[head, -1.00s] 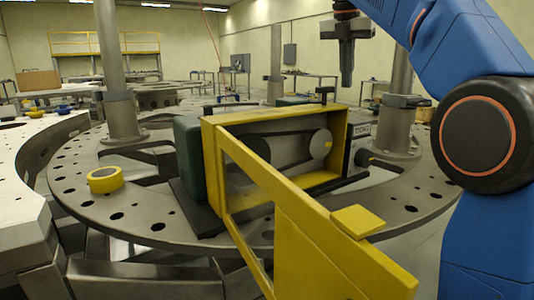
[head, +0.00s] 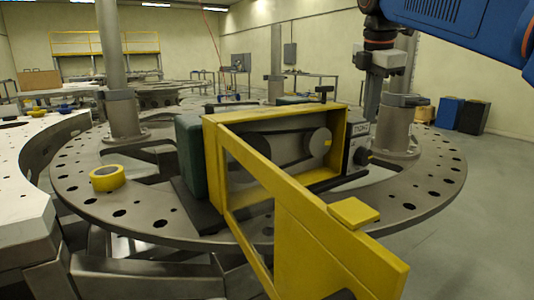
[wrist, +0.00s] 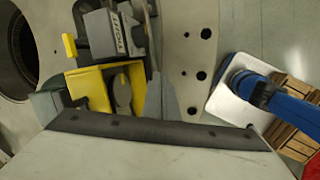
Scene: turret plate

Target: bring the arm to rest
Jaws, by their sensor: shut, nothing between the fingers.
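My gripper (head: 371,110) hangs down at the right of the head view, beside a steel post and behind the right end of the yellow-framed machine. Its fingers are together with nothing between them. My blue arm (head: 460,20) reaches in from the upper right edge. The machine (head: 335,175) sits on the round turret plate (head: 410,212), with its yellow door (head: 290,215) swung open toward me. Two pulleys and a dark belt show inside. The wrist view looks down on the machine's yellow frame (wrist: 90,92) and its grey block marked TIGHT.
A yellow tape roll (head: 107,178) lies on the plate at left. Steel posts (head: 113,80) rise from the plate. A white table (head: 25,160) stands at left. Blue and black bins (head: 460,115) stand on the floor at right, where the floor is open.

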